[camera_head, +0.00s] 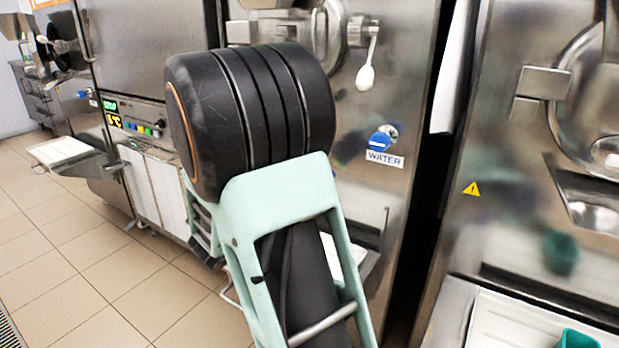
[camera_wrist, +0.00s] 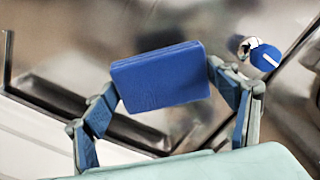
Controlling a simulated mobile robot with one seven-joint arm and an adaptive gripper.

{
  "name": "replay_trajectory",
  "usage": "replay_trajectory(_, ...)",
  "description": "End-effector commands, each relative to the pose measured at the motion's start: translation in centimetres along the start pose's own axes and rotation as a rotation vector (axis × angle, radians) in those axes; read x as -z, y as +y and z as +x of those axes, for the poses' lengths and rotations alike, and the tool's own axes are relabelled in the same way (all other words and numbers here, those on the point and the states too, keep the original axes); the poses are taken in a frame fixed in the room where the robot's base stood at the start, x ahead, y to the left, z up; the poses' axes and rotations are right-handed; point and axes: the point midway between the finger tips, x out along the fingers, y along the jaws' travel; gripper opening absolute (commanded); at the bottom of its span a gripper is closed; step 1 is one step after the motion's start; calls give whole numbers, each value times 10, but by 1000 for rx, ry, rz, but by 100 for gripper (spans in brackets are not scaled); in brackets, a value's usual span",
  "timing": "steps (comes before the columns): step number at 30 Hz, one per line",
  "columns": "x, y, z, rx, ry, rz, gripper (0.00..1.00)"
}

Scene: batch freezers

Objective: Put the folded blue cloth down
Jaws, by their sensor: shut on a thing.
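The folded blue cloth (camera_wrist: 160,78) is a flat, rounded blue block in the wrist view. My gripper (camera_wrist: 162,85) is shut on it, with one finger at its left edge and one at its right edge. Behind the cloth is the steel front of a machine, with a pale tray surface (camera_wrist: 35,135) at the lower left; the cloth appears held clear of both. In the head view my own arm hides the gripper and the cloth.
A steel machine with a blue water knob (camera_head: 383,138) stands ahead; the knob also shows in the wrist view (camera_wrist: 265,58). Another steel machine (camera_head: 520,190) is at the right, with a white tray (camera_head: 500,318) and a teal item (camera_head: 577,339) below. Tiled floor (camera_head: 70,260) is clear at the left.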

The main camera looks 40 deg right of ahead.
Motion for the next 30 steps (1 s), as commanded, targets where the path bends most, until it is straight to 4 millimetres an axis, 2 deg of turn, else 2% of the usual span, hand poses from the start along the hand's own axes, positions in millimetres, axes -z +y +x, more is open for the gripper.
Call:
replay_trajectory(13, 0, 0, 0, -1, -1, 0, 53)
replay_trajectory(17, -8, 4, -1, -26, -25, 1, 53)
replay_trajectory(23, -45, 31, -16, -170, -172, -1, 53)
replay_trajectory(30, -85, 84, -60, -398, -397, -2, 53)
